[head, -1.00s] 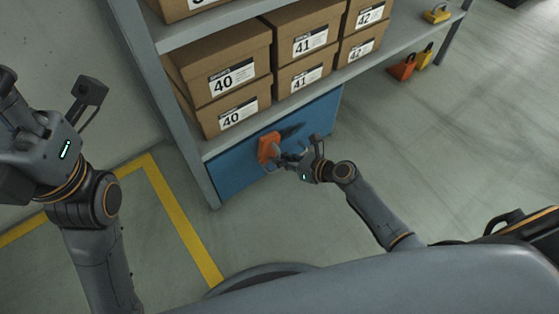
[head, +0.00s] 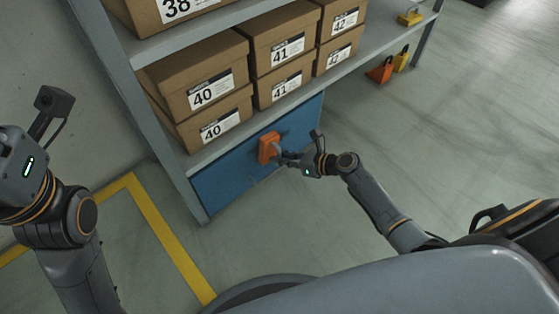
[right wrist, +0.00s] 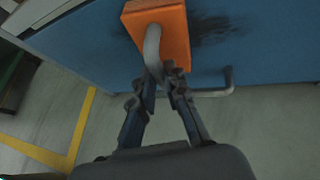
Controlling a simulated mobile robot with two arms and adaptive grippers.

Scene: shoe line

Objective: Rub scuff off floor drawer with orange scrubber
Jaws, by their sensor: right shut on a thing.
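The orange scrubber (head: 269,148) is a block with a grey loop handle. My right gripper (head: 284,158) is shut on that handle; the grip also shows in the right wrist view (right wrist: 164,80). The block lies against the front of the blue floor drawer (head: 232,182), or very close to it. A dark, smeared scuff (right wrist: 212,30) shows on the drawer just right of the block in the right wrist view; the block may hide part of it. My left gripper's body (head: 22,168) is at the left edge of the head view, its fingers out of frame.
Shoe boxes (head: 208,92) stand on the grey shelf rack (head: 188,163) above the drawer. A grey bar handle (right wrist: 215,93) is low on the drawer, near my right fingers. Yellow floor tape (head: 170,235) runs left of the rack. Open floor lies to the right.

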